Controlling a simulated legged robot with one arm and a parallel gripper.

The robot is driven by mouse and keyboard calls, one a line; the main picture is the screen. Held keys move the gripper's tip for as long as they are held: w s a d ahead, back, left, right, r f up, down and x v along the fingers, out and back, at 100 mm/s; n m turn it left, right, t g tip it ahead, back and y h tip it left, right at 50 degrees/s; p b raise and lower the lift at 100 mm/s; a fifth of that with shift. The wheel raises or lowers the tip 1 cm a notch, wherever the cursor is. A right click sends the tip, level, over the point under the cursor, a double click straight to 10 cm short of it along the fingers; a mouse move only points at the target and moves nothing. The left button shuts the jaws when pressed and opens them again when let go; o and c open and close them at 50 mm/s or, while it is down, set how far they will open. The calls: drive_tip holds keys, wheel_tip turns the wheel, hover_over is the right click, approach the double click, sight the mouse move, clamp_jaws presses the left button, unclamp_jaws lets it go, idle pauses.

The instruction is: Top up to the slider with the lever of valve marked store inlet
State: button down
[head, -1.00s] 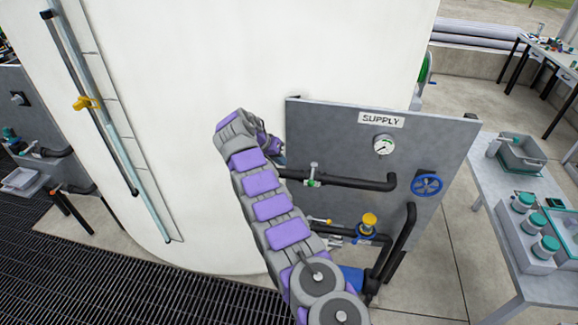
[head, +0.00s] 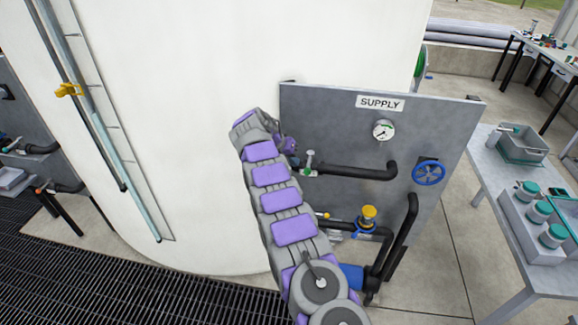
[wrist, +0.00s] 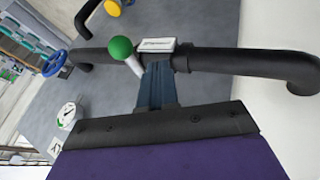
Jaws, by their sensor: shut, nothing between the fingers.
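In the head view, the yellow slider (head: 68,90) sits on the long sight tube (head: 110,145) on the white tank, at the left. My gripper (head: 290,147) is beside a small valve lever (head: 309,158) on the upper black pipe of the SUPPLY panel. In the wrist view, a lever with a green knob (wrist: 121,48) and pale stem stands just left of my gripper's blue fingers (wrist: 156,75). The fingers are shut and empty, close to the pipe; contact cannot be told. A white tag (wrist: 157,45) on the pipe is too small to read.
The grey SUPPLY panel (head: 345,110) carries a gauge (head: 383,130), a blue handwheel (head: 428,173) and a lower pipe with a yellow-topped fitting (head: 368,217). A table (head: 490,165) with jars stands right. Open floor lies between.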

drive_tip(key=shift+s+d+f, duration=0.1)
drive_tip(key=shift+s+d, duration=0.1)
drive_tip(key=shift+d, duration=0.35)
drive_tip(key=shift+s+d+f, duration=0.1)
drive_tip(key=shift+s+d, duration=0.05)
drive_tip(key=shift+d, duration=0.35)
